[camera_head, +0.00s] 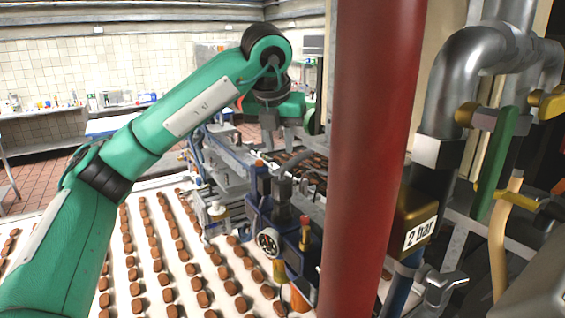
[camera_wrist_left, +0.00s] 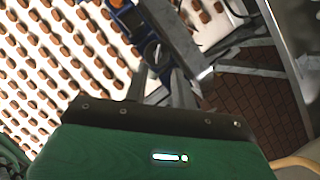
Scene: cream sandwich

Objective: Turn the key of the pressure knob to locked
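A blue pressure unit (camera_head: 283,222) with a round dial (camera_head: 268,241) stands beside the conveyor in the head view. A small red-and-yellow part (camera_head: 305,232) sits on its right side. The unit (camera_wrist_left: 128,18) and its dial (camera_wrist_left: 152,50) also show at the top of the left wrist view. I cannot clearly make out the key or its setting. My left gripper (camera_head: 275,138) points down above and behind the unit. In the left wrist view its two dark fingers (camera_wrist_left: 159,82) are apart with nothing seen between them. My right gripper is out of view.
A thick red pipe (camera_head: 370,150) stands upright just right of the unit. Metal pipes, valves and a "2 bar" label (camera_head: 420,234) fill the right side. A white conveyor (camera_head: 170,297) with rows of brown pieces spreads at lower left.

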